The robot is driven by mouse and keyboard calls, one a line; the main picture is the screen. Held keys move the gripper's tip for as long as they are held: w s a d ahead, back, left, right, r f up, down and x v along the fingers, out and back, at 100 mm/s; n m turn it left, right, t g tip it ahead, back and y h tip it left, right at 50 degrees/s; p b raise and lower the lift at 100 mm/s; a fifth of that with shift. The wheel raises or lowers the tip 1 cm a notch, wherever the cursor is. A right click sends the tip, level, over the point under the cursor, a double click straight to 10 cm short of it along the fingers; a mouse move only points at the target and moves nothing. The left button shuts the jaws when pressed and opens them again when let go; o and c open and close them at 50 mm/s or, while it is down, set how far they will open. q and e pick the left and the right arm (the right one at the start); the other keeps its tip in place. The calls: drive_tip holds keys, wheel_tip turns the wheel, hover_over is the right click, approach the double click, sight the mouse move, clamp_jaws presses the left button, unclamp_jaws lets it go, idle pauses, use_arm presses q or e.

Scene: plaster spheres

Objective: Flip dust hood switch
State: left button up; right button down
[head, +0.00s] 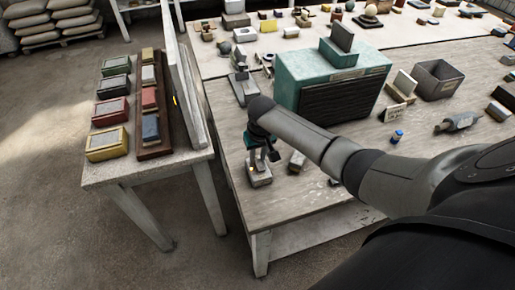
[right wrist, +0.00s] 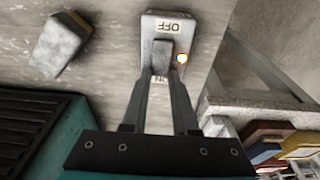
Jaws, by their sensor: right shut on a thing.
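The dust hood switch (head: 259,178) is a small grey box near the table's front left corner. In the right wrist view the switch (right wrist: 150,28) shows an upside-down OFF label, a second label partly hidden between my fingers, and a glowing orange lamp (right wrist: 182,58). My right gripper (head: 262,158) is over the switch, pointing down. In its wrist view the gripper's (right wrist: 161,74) fingers close in on the switch's lever (right wrist: 161,56), which is partly hidden. The teal dust hood (head: 290,88) with a dark slatted front stands behind and to the right. My left gripper is not in view.
A grey block (head: 297,161) lies just right of the switch; it also shows in the wrist view (right wrist: 62,45). A side table (head: 100,178) with coloured boxes and an upright panel (head: 186,85) stands to the left. My right arm crosses above the table.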

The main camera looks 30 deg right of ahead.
drive_tip(key=p, duration=0.1)
drive_tip(key=t+p, duration=0.1)
drive_tip(key=shift+s+r+p, duration=0.2)
drive_tip(key=shift+s+p, duration=0.1)
drive_tip(key=shift+s, duration=0.05)
drive_tip(key=shift+t+h+p, duration=0.4)
drive_tip(key=shift+t+p, duration=0.05)
drive_tip(key=shift+t, duration=0.25)
drive_tip(key=shift+f, duration=0.1)
drive_tip(key=c, duration=0.7)
unclamp_jaws()
drive_tip(key=shift+a, duration=0.1)
drive_tip(key=p+v, duration=0.3)
drive_tip(key=v, duration=1.2)
drive_tip(key=shift+s, duration=0.1)
